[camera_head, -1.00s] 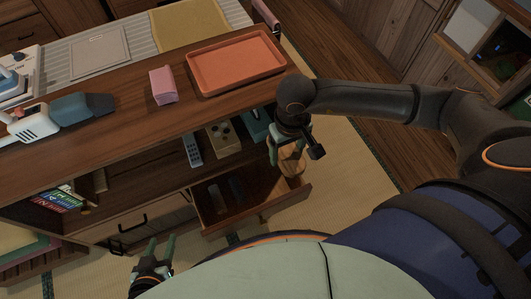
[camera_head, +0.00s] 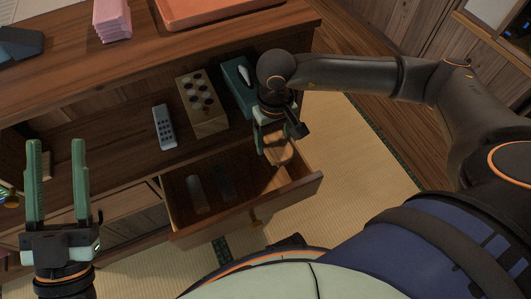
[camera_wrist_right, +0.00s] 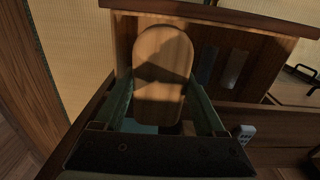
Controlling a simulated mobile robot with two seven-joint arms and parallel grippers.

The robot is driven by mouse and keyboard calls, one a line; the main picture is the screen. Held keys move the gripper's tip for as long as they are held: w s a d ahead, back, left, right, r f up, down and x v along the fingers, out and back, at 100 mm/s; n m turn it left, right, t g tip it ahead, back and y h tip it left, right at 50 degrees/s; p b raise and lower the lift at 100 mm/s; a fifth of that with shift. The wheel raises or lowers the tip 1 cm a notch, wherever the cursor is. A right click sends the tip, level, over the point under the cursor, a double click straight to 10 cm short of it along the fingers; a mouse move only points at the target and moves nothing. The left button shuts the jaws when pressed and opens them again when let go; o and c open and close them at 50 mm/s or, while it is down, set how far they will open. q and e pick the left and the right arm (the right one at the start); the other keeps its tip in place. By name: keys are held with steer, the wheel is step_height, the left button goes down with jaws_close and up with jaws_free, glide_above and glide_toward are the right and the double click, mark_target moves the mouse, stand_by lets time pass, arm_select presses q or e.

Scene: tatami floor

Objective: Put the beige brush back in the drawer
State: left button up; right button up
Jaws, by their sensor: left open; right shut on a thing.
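My right gripper (camera_head: 272,140) is shut on the beige brush (camera_head: 280,150), over the right end of the open drawer (camera_head: 260,208). In the right wrist view, the brush (camera_wrist_right: 163,75) is a rounded wooden paddle between the two green fingers, partly in shadow. The drawer's front panel (camera_wrist_right: 215,12) lies beyond it there. Whether the brush touches the drawer floor I cannot tell. My left gripper (camera_head: 57,150) is open and empty at the far left, fingers pointing up the picture, left of the drawer.
Two slim items, one grey (camera_head: 197,192) and one dark (camera_head: 223,181), lie in the drawer. A remote (camera_head: 164,127), a wooden box with dark round spots (camera_head: 203,103) and a teal box (camera_head: 237,80) sit on the shelf above. An orange tray (camera_head: 215,10) and pink stack (camera_head: 112,18) are on top.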

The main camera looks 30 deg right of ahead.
mark_target(272, 146)
steer(key=f+b, duration=0.1)
steer(key=f, duration=0.1)
steer(key=f+b, duration=0.2)
steer(key=shift+w+d, duration=0.1)
steer(key=shift+w, duration=0.3)
step_height(272, 146, down, 13)
steer(key=b, duration=0.4)
steer(key=shift+f, duration=0.1)
steer(key=shift+w+f+b, duration=0.1)
steer(key=shift+w+b, duration=0.05)
steer(key=shift+b, duration=0.15)
steer(key=w+b, duration=0.1)
steer(key=w, duration=0.3)
steer(key=shift+b, duration=0.35)
steer(key=shift+s+d+f, duration=0.1)
steer(key=shift+s+f, duration=0.05)
steer(key=shift+f, duration=0.45)
arm_select(q)
steer(key=s+d+f+m+h, duration=0.1)
steer(key=s+f+m+h, duration=0.2)
steer(key=f, duration=0.3)
steer(key=shift+s+d+h, duration=0.15)
steer(key=shift+d+h, duration=0.1)
steer(key=shift+h, duration=0.25)
arm_select(e)
steer(key=shift+r, duration=0.1)
